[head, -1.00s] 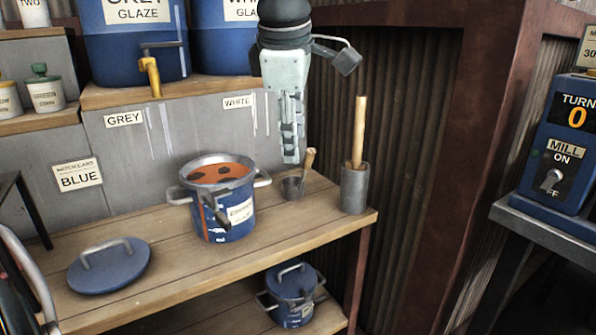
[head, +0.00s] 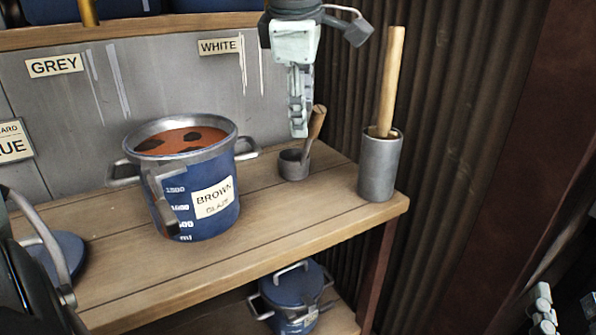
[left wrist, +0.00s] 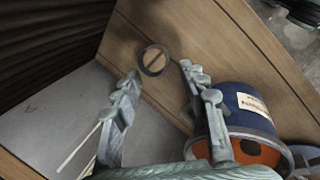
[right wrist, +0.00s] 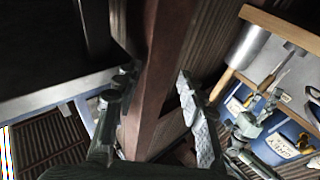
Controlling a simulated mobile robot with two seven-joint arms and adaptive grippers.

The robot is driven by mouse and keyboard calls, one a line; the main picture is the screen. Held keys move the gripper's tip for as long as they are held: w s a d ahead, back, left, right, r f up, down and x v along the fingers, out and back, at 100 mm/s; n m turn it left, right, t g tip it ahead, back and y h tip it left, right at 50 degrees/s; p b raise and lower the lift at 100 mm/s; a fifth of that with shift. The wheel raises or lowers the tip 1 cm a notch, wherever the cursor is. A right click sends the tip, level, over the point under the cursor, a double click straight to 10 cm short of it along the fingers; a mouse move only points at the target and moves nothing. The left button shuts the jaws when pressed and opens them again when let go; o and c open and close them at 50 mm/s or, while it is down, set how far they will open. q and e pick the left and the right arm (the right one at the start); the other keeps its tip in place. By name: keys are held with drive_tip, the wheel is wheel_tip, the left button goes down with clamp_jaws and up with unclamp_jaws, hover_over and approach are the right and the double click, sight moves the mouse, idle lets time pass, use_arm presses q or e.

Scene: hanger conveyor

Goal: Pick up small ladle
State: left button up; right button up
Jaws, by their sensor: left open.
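The small ladle (head: 295,164) is a little grey cup with a wooden handle leaning up to the right. It stands on the wooden bench between the blue pot and a grey cylinder. My left gripper (head: 299,134) points down just above and behind the ladle, apart from it. In the left wrist view the ladle (left wrist: 154,60) lies below and beyond the open, empty fingers (left wrist: 160,75). My right gripper (head: 543,310) is at the lower right of the head view. In the right wrist view its fingers (right wrist: 158,82) are apart with nothing between them.
A grey cylinder (head: 380,168) holds a wooden stick near the bench's right end. A lidded blue pot (head: 290,297) sits on the lower shelf. The front bench boards are clear.

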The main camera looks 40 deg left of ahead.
sight(309, 144)
use_arm(q)
drive_tip(key=x, duration=0.5)
drive_tip(key=b+x, duration=0.1)
drive_tip(key=x, duration=0.1)
drive_tip(key=shift+w+d+f, duration=0.25)
drive_tip(key=shift+d+f, duration=0.1)
use_arm(e)
drive_tip(key=r+t, duration=0.1)
drive_tip(key=r, duration=0.1)
drive_tip(key=s+r+t+y, duration=0.1)
drive_tip(key=shift+s+r, duration=0.1)
drive_tip(key=shift+r, duration=0.25)
use_arm(q)
drive_tip(key=shift+c, duration=0.5)
clamp_jaws()
use_arm(e)
drive_tip(key=shift+a, duration=0.1)
